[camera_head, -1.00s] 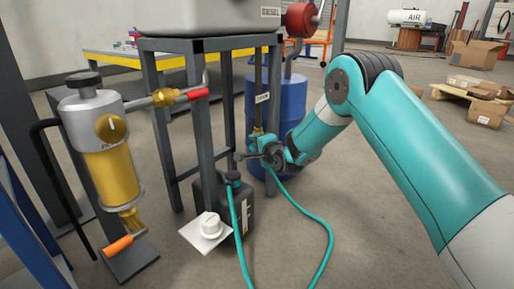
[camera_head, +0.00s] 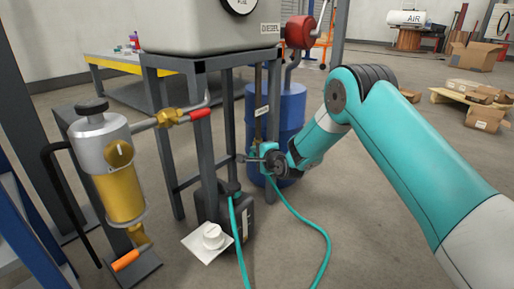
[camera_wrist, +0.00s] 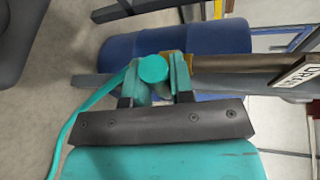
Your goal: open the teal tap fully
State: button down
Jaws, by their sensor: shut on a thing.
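The teal tap shows in the wrist view (camera_wrist: 153,69), with its round teal end facing me between the two fingers. It sits on a brass fitting (camera_wrist: 178,60) at the end of the drain pipe. My gripper (camera_wrist: 155,86) is shut on the tap, one finger on each side. In the head view my gripper (camera_head: 270,159) is at the foot of the tagged pipe under the grey tank (camera_head: 205,28). There the tap is mostly hidden by the gripper, and how far it is turned cannot be told.
A blue drum (camera_head: 291,105) stands close behind my gripper. The tank stand's grey legs (camera_head: 208,140) and a dark canister (camera_head: 243,218) are to the left. A teal hose (camera_head: 322,232) loops across the floor below. Open floor lies to the right.

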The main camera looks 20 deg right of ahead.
jog(key=r+m+g+p, duration=0.1)
jog(key=r+p, duration=0.1)
jog(key=p, duration=0.1)
jog(key=shift+d, duration=0.15)
jog(key=p, duration=0.1)
jog(key=m+p, duration=0.1)
jog(key=m+y+p, duration=0.1)
jog(key=p, duration=0.1)
jog(key=shift+w+d+r+g, duration=0.25)
jog(key=shift+r+g, duration=0.15)
jog(key=shift+w+d+r+m+g+y+p, duration=0.25)
jog(key=shift+m+g+y+p, duration=0.25)
jog(key=shift+m+p, duration=0.6)
jog(key=shift+w+d+r+m+g+y+p, duration=0.25)
jog(key=shift+d+m+g+y+p, duration=0.3)
jog(key=shift+p, duration=0.3)
jog(key=shift+a, duration=0.1)
jog(key=c, duration=1)
grip_release()
